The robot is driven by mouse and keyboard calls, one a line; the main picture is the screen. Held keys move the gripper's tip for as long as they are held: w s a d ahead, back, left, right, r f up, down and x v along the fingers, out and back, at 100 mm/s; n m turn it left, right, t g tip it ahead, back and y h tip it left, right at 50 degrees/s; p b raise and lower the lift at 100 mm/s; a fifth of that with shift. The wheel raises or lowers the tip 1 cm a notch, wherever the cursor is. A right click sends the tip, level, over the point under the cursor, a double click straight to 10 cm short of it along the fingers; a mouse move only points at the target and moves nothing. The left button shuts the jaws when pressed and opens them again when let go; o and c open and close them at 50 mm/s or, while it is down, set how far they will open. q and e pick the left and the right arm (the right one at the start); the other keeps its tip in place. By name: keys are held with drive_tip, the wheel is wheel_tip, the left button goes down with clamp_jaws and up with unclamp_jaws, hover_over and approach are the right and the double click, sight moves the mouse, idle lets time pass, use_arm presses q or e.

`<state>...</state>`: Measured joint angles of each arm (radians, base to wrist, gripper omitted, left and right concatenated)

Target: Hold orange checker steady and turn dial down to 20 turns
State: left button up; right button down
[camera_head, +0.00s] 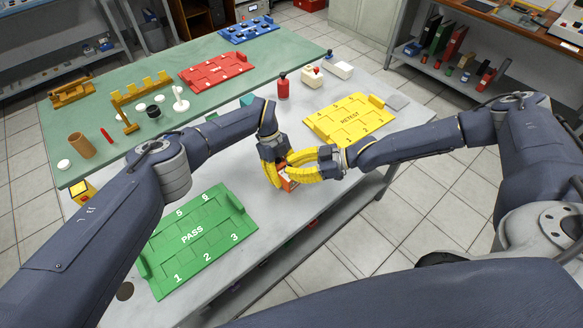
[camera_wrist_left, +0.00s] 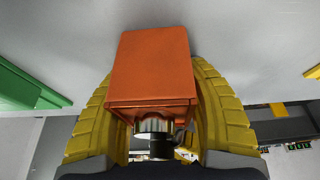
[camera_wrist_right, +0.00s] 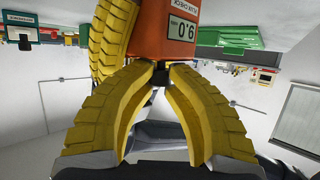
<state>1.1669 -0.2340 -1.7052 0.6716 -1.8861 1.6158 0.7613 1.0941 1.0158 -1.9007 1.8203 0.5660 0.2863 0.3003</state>
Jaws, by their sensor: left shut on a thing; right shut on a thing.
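The orange checker (camera_head: 289,184) is held above the grey table near its front edge, mostly hidden by yellow fingers in the head view. My left gripper (camera_head: 273,172) is shut on its body; the left wrist view shows the orange box (camera_wrist_left: 150,65) between the fingers. A metal and black dial (camera_wrist_left: 154,130) sticks out of one end of the box. My right gripper (camera_head: 308,164) is shut on the dark dial (camera_wrist_right: 161,74), with fingertips meeting at the box's end. The right wrist view shows a small upside-down display (camera_wrist_right: 183,29) on the box; its reading is uncertain.
A green PASS tray (camera_head: 193,234) lies front left, a yellow RETEST tray (camera_head: 350,118) right, and a red tray (camera_head: 216,70) farther back. A red bottle-like item (camera_head: 283,87) and white blocks stand behind. The grey table around the grippers is largely clear.

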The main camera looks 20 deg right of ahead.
drive_tip(key=shift+r+n+g, duration=0.15)
drive_tip(key=shift+n+g, duration=0.15)
idle(0.6)
drive_tip(key=c, duration=1.6)
unclamp_jaws()
drive_tip(key=o, duration=0.4)
drive_tip(key=shift+d, duration=0.1)
drive_tip(key=shift+d, duration=0.1)
drive_tip(key=shift+s+a+m+t+h, duration=0.1)
drive_tip(key=shift+a+m+t+h, duration=0.15)
drive_tip(key=shift+m+t, duration=0.3)
drive_tip(key=shift+s+a+m+t+h, duration=0.1)
drive_tip(key=shift+a+m+t+h, duration=0.15)
drive_tip(key=shift+m+t, duration=0.3)
drive_tip(key=shift+d+m+t+h, duration=0.1)
drive_tip(key=shift+m+t+h, duration=1.3)
drive_tip(key=shift+m, duration=0.4)
